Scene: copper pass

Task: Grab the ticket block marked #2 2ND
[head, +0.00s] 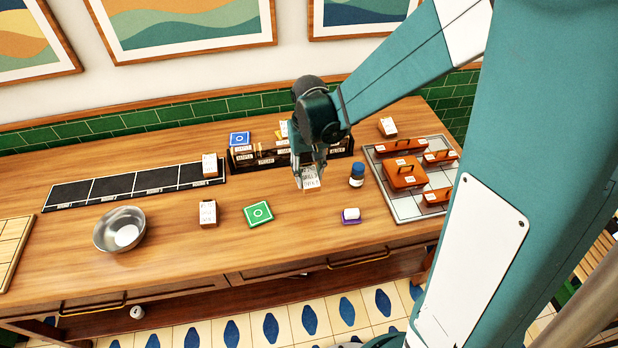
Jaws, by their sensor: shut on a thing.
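My gripper (309,172) is shut on a white ticket block (311,181), in front of the dark rack on the wooden counter. The held block has dark print on its face, too small to read. Other white ticket blocks stand on the right end of the black strip (209,165), on the counter front left of centre (208,212), and at the back right (387,127). Their marks are too small to read, so I cannot tell which is #2 2ND. My wrist hides part of the rack.
The dark rack (242,158) has labelled slots. A black strip (70,194), steel bowl (104,236), green card (258,213), blue card (239,138), blue jar (357,175) and purple-based white item (351,215) lie around. A grey tray (405,210) carries orange handled pieces at right.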

